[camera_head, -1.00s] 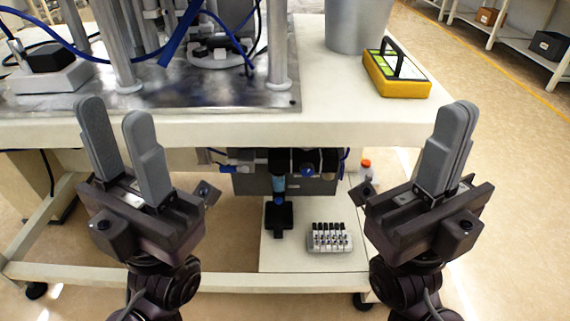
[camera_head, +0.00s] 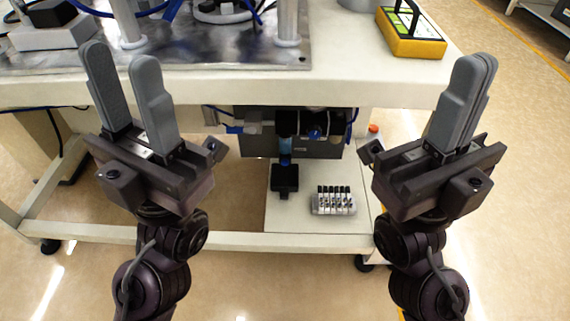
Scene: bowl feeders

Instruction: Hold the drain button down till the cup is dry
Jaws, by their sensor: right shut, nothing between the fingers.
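A compact air unit (camera_head: 324,146) hangs under the table's front edge. A small blue, see-through cup (camera_head: 285,147) shows at its left part, below black fittings. The drain button cannot be made out, and whether liquid is in the cup is too small to tell. My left gripper (camera_head: 121,58) points up at the left, its two fingers apart and empty. My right gripper (camera_head: 474,66) points up at the right, its fingers together with nothing between them. Both are well apart from the cup.
The table's edge (camera_head: 345,90) overhangs the unit. On the lower shelf (camera_head: 290,216) are a black block (camera_head: 285,178) below the cup and a grey block with several black-topped pieces (camera_head: 334,202). A yellow device (camera_head: 410,42) sits on the table. A lower crossbar (camera_head: 240,240) runs in front.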

